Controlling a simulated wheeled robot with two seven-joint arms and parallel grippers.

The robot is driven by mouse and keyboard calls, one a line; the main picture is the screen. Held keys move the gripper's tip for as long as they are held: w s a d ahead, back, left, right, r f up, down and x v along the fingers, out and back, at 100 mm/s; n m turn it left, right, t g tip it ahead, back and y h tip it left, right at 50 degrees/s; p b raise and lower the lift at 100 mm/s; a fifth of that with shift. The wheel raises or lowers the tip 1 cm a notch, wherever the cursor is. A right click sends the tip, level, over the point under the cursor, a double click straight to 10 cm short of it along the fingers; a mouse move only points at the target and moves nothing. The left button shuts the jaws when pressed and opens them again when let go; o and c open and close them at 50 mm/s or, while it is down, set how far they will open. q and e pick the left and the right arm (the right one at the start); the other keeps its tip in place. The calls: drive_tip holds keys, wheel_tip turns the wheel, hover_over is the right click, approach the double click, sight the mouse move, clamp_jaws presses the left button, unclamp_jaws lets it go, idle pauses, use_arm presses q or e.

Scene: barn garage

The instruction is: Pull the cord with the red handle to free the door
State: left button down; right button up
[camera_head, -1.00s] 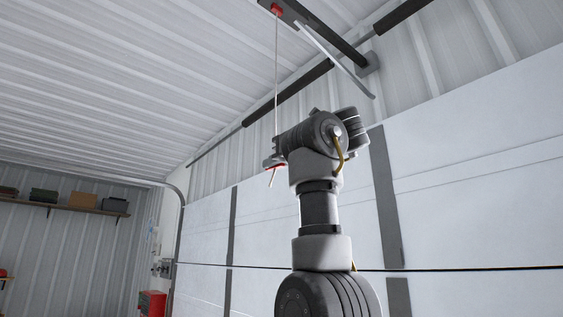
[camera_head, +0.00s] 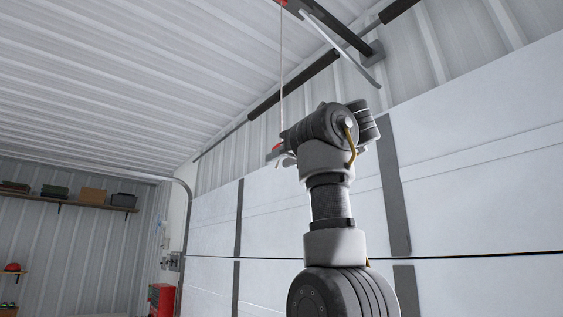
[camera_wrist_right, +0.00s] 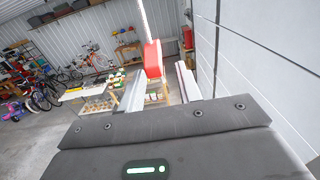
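The red handle (camera_wrist_right: 153,60) hangs on a thin pale cord (camera_wrist_right: 144,20), between the two fingers of my right gripper (camera_wrist_right: 160,88) in the right wrist view and nearer the left finger. The fingers stand apart, with a gap beside the handle on the right. In the head view the cord (camera_head: 282,70) drops from the dark ceiling rail to my right gripper (camera_head: 275,155), where a bit of the red handle (camera_head: 277,147) shows. The white door (camera_head: 470,190) stands behind the arm, closed as far as it shows. My left gripper is out of view.
The ceiling rail (camera_head: 335,32) and a curved pale arm (camera_head: 350,62) are above my right arm. A red cabinet (camera_head: 161,299) and a wall shelf (camera_head: 70,202) are at the left. The wrist view shows bicycles (camera_wrist_right: 95,58) and a workbench (camera_wrist_right: 95,88) far off.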

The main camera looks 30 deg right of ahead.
drive_tip(key=s+d+b, duration=0.1)
drive_tip(key=s+b, duration=0.4)
drive_tip(key=s, duration=0.5)
drive_tip(key=shift+d+b, duration=0.2)
drive_tip(key=shift+b, duration=0.15)
